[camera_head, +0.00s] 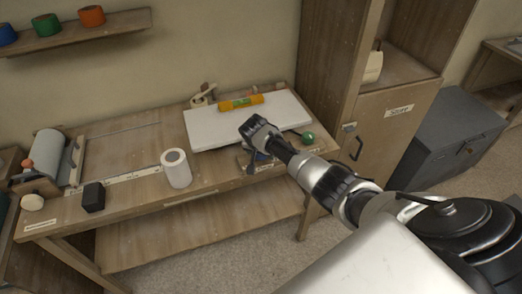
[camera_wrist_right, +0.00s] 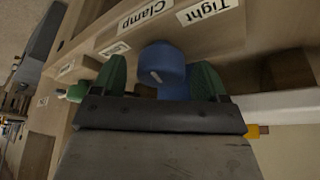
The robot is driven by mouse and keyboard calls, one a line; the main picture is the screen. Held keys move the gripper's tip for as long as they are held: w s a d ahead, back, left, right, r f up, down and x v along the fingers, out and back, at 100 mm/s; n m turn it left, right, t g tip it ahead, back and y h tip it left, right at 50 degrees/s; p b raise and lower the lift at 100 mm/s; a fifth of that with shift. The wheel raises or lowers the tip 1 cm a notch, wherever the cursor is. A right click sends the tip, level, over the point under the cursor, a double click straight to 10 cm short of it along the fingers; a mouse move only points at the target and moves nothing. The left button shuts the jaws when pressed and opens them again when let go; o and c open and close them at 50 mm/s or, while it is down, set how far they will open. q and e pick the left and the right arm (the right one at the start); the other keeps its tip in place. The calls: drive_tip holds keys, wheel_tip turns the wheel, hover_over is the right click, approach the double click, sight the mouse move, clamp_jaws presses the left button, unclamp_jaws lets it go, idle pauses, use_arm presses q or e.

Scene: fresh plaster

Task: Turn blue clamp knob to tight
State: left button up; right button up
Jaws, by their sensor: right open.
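The blue clamp knob (camera_wrist_right: 161,63) is at the centre of the right wrist view, in front of wooden boards labelled Clamp (camera_wrist_right: 145,14) and Tight (camera_wrist_right: 207,9). My right gripper (camera_wrist_right: 160,80) is open, with one green fingertip on each side of the knob. I cannot tell whether either fingertip touches it. In the head view, my right gripper (camera_head: 258,133) is over the front edge of the white board on the workbench (camera_head: 130,190). There the arm hides most of the clamp. My left gripper is not in view.
The white board (camera_head: 205,128) carries an orange level (camera_head: 240,103). A green ball-shaped knob (camera_head: 308,138) is right of my gripper. A white roll (camera_head: 176,168) and a black block (camera_head: 93,196) stand to the left. A wooden cabinet (camera_head: 385,130) is close on the right.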

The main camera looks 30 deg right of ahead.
drive_tip(key=shift+r, duration=0.1)
drive_tip(key=v, duration=1)
drive_tip(key=shift+r, duration=0.3)
drive_tip(key=shift+s, duration=0.1)
